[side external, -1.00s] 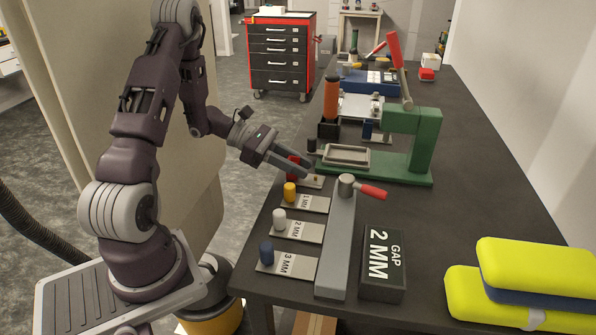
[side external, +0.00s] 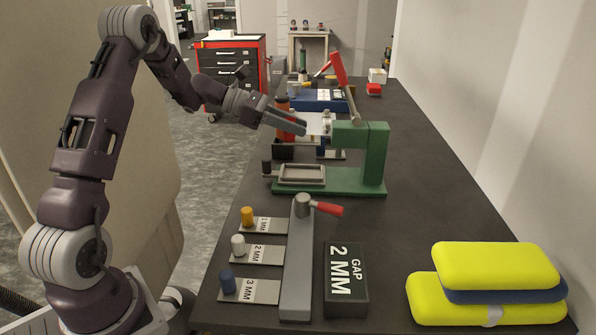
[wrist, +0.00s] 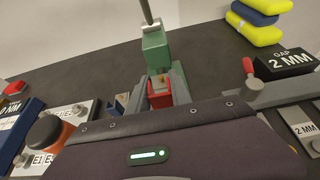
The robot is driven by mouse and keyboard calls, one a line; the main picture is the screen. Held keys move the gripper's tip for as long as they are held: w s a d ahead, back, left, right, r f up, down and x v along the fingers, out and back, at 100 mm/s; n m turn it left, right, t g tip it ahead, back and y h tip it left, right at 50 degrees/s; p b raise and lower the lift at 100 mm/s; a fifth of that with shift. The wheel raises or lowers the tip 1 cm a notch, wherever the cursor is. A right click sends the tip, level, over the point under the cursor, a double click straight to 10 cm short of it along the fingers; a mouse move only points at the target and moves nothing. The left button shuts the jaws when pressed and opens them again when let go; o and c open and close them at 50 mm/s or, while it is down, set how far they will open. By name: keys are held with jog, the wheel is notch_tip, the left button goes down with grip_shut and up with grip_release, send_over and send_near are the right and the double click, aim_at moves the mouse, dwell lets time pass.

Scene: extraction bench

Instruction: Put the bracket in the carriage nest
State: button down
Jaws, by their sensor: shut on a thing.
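A red part with a small yellow spot, which I take to be the bracket (wrist: 160,99), is held between the fingers of my gripper (side external: 303,127). In the wrist view the fingers (wrist: 178,85) stand either side of it. The gripper is above the bench, beside the head of the green press (side external: 375,150). The carriage (side external: 302,175), a grey tray with a raised rim, sits low on the green base, below and apart from my gripper. Its recess looks empty. The wrist housing hides the carriage in the wrist view.
Plates with yellow (side external: 247,216), white (side external: 238,245) and blue (side external: 228,280) knobs lie in front, beside a grey bar with a red handle (side external: 328,209). A gap block (side external: 345,280) and yellow cases (side external: 490,285) stand right.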

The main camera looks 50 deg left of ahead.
notch_tip(320, 180, down, 9)
jog(key=shift+f, duration=0.1)
jog(key=c, duration=1.2)
grip_release()
jog(key=shift+f, duration=0.15)
jog(key=shift+o, duration=0.2)
